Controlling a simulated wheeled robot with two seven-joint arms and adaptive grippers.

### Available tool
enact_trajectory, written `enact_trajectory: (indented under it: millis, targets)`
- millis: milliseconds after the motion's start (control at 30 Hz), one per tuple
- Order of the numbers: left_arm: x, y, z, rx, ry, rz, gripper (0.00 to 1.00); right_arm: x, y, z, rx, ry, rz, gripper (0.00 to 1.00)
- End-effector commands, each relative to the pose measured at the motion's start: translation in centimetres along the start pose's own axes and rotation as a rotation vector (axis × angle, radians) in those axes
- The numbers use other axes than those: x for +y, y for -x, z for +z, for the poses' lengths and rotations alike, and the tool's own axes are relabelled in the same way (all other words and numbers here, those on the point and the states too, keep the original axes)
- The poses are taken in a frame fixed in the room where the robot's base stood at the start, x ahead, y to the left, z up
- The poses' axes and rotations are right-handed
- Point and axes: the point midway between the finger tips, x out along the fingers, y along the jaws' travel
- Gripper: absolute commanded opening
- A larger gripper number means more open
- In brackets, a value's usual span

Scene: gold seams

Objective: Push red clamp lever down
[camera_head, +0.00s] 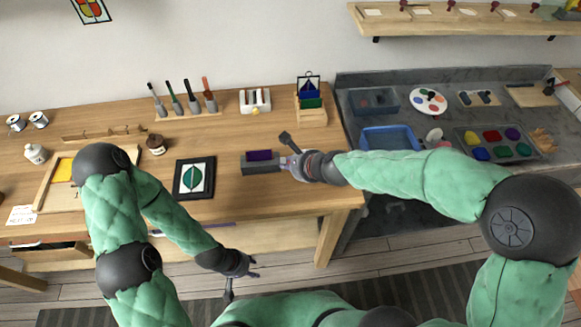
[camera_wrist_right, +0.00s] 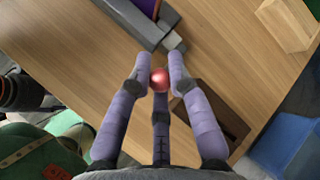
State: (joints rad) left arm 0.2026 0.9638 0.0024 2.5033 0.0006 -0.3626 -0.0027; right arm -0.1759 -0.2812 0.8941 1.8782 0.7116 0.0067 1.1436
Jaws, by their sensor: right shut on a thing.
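A grey clamp (camera_head: 262,168) with a purple piece (camera_head: 259,155) in it lies on the wooden bench near its front edge. The right wrist view shows part of the grey clamp body (camera_wrist_right: 125,22) and the purple piece (camera_wrist_right: 148,6). My right gripper (camera_head: 285,163) is at the clamp's right end. In the right wrist view its fingers (camera_wrist_right: 159,75) are shut around the red ball knob (camera_wrist_right: 159,79) of the lever. The lever's arm is mostly hidden by the fingers. My left gripper (camera_head: 255,267) hangs in front of the bench, empty, its fingertips apart.
A dark-framed leaf picture (camera_head: 194,178) lies left of the clamp. A tool rack (camera_head: 187,117), a white holder (camera_head: 255,101) and a wooden box with coloured panes (camera_head: 311,102) stand behind. A blue tray (camera_head: 390,138) is on the grey counter to the right.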

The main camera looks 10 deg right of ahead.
Motion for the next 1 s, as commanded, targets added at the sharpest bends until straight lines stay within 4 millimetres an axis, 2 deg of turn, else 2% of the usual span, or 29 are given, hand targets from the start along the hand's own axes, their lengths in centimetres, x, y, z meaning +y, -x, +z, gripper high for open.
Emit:
enact_trajectory:
  millis: [200, 633, 667, 700, 733, 1000]
  targets:
    - [-0.26, -0.74, -0.04, 0.000, 0.000, 0.000, 0.40, 0.24, -0.06, -0.07, -0.005, 0.006, -0.010, 0.00]
    - [-0.27, -0.75, -0.04, 0.000, 0.000, 0.000, 0.40, 0.21, -0.01, -0.03, -0.006, 0.007, -0.012, 0.00]
    - [-0.27, -0.75, -0.03, 0.000, 0.000, 0.000, 0.40, 0.21, -0.01, -0.03, -0.006, 0.007, -0.012, 0.28]
    - [-0.27, -0.75, -0.04, 0.000, 0.000, 0.000, 0.40, 0.21, -0.01, -0.03, -0.006, 0.007, -0.012, 0.39]
    - [-0.27, -0.75, -0.04, 0.000, 0.000, 0.000, 0.40, 0.20, -0.01, -0.03, -0.006, 0.007, -0.012, 0.44]
    - [-0.27, -0.76, -0.04, 0.000, 0.000, 0.000, 0.40, 0.16, 0.00, -0.04, -0.005, 0.007, -0.013, 0.44]
